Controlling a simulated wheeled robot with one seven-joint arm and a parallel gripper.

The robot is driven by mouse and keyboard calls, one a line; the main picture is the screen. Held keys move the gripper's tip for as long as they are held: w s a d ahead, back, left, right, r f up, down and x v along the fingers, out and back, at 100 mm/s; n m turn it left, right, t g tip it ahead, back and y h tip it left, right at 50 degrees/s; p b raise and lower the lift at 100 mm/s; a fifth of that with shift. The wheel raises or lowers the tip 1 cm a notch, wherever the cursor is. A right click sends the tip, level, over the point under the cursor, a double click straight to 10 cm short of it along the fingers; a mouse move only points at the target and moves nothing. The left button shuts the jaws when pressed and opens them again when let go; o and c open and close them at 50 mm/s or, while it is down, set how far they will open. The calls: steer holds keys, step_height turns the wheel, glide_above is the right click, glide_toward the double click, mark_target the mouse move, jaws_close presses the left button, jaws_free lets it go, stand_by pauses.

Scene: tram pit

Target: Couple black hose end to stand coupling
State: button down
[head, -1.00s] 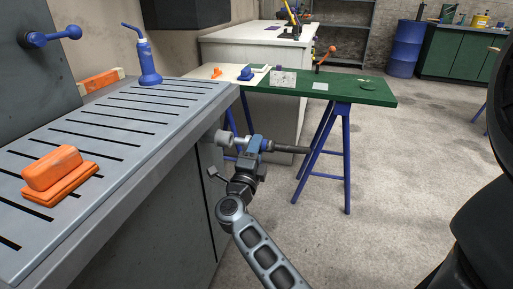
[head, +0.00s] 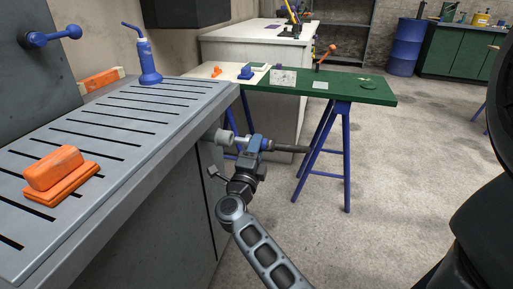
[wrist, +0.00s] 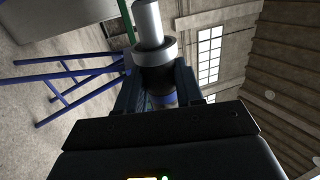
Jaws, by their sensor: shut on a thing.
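My gripper (head: 254,146) is beside the front edge of the slotted grey bench, shut on the black hose end (head: 290,148). Dark hose sticks out to the right of the jaws in the head view. In the wrist view the jaws (wrist: 160,88) close around a dark body with a blue band. A pale metal cylinder with a collar (wrist: 148,25) rises beyond them. The stand coupling, seemingly the grey round fitting (head: 223,138) on the bench side, lies just left of my gripper. The jaws partly hide the join, so I cannot tell whether the parts touch.
An orange sponge-like block (head: 54,168) and a blue squeeze bottle (head: 150,65) are on the slotted grey bench (head: 115,128). A green table (head: 365,90) on blue trestles (head: 346,160) stands behind the hose. Floor to the right is clear.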

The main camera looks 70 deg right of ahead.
steer(key=shift+w+a+p, duration=0.15)
steer(key=shift+w+p, duration=0.15)
steer(key=shift+w, duration=1.95)
stand_by(0.5)
steer(key=c, duration=0.6)
jaws_free()
steer(key=shift+c, duration=0.2)
steer(key=v, duration=0.7)
steer(key=shift+a, duration=0.4)
steer(key=shift+f, duration=0.1)
